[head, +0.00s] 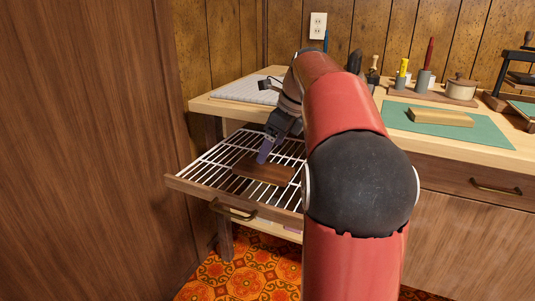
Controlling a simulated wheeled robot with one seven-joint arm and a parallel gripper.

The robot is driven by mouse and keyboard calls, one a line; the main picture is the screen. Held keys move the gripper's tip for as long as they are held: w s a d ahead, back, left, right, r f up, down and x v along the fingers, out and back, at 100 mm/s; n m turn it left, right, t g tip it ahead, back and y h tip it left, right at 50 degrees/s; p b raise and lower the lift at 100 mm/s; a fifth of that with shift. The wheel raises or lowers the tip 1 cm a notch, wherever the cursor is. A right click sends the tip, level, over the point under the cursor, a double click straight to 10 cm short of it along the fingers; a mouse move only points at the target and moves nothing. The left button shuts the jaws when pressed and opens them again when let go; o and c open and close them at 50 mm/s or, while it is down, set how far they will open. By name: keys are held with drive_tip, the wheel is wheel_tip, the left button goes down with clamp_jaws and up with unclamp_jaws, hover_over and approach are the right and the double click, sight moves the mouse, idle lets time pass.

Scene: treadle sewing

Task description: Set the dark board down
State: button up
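The dark board (268,173) is a flat brown piece at the wire rack (213,168) of a pulled-out drawer. It looks about level with the wires; whether it rests on them or is held just above them, I cannot tell. My gripper (264,156) points down at the board's far side, with its fingertips at or very near the board. Only one finger shows clearly, so its opening and any hold on the board cannot be made out. My red arm hides the right part of the rack and perhaps the board's right end.
The drawer's wooden front (232,200) has a brass handle. A pale grey mat (243,91) lies on the bench behind. On the right, a green mat (478,128) carries a tan block (440,117). A tall wooden panel (80,150) stands close on the left.

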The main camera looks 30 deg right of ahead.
drive_tip(key=p+v, duration=0.2)
drive_tip(key=v, duration=0.5)
drive_tip(key=s+a+n, duration=0.4)
drive_tip(key=a+n, duration=0.2)
drive_tip(key=s+a+f+n+t+h, duration=0.1)
drive_tip(key=s+a+f+n, duration=0.5)
drive_tip(key=n, duration=0.5)
drive_tip(key=s+a+f+n+t+h, duration=0.1)
drive_tip(key=s+a+f+n, duration=0.5)
drive_tip(key=s+f+n, duration=0.4)
drive_tip(key=shift+s+n+h, duration=0.4)
drive_tip(key=shift+s+n, duration=0.3)
drive_tip(key=shift+s, duration=0.5)
